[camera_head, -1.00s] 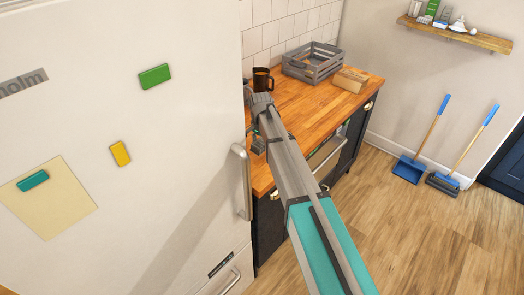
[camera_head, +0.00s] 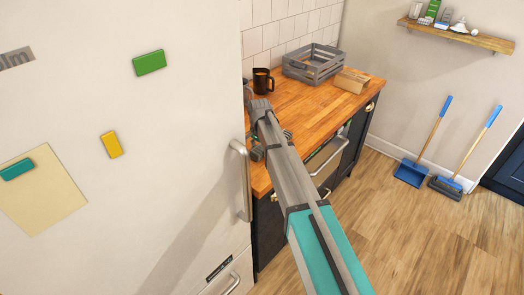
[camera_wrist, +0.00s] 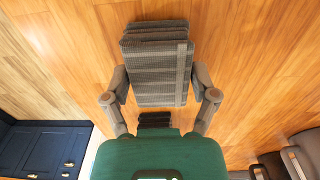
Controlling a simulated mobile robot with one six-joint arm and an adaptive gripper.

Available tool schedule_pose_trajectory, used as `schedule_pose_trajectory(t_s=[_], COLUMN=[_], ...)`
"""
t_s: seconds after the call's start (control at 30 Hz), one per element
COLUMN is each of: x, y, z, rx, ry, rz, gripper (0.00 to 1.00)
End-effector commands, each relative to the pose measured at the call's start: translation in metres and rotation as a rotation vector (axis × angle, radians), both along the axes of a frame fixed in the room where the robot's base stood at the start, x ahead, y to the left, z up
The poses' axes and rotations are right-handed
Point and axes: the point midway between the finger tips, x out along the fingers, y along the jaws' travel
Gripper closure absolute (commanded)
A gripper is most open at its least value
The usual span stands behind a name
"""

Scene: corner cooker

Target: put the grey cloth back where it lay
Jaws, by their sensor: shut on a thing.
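The folded grey cloth (camera_wrist: 157,82), striped with a pale band near one side, is between the two fingers of my gripper (camera_wrist: 160,78) in the wrist view. The fingers press on its left and right sides, and it is over the wooden counter (camera_wrist: 262,60). Whether its underside touches the wood cannot be told. In the head view my arm hides most of the gripper, and the cloth cannot be made out. The counter (camera_head: 300,108) also shows there beside the fridge.
The white fridge (camera_head: 90,110) stands close left of the arm, its handle (camera_head: 241,180) sticking out. On the counter are a black mug (camera_head: 263,82), a grey crate (camera_head: 313,64) and a tan box (camera_head: 352,82). Bare wood lies right of the arm.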

Motion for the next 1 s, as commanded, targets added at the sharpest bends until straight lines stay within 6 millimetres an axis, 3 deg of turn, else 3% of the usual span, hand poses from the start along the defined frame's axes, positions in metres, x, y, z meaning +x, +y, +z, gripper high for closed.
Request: schedule_pose_trajectory(t_s=[0.2, 0.23, 0.37, 1.0], x=[0.0, 0.0, 0.0, 0.0], y=[0.0, 0.0, 0.0, 0.0003], z=[-0.0039, -0.0037, -0.0028, 0.003], rx=[0.0, 0.0, 0.0, 0.0], ry=[0.0, 0.0, 0.0, 0.0], rz=[0.0, 0.0, 0.0, 0.0], gripper=[0.78, 0.23, 0.0, 0.0])
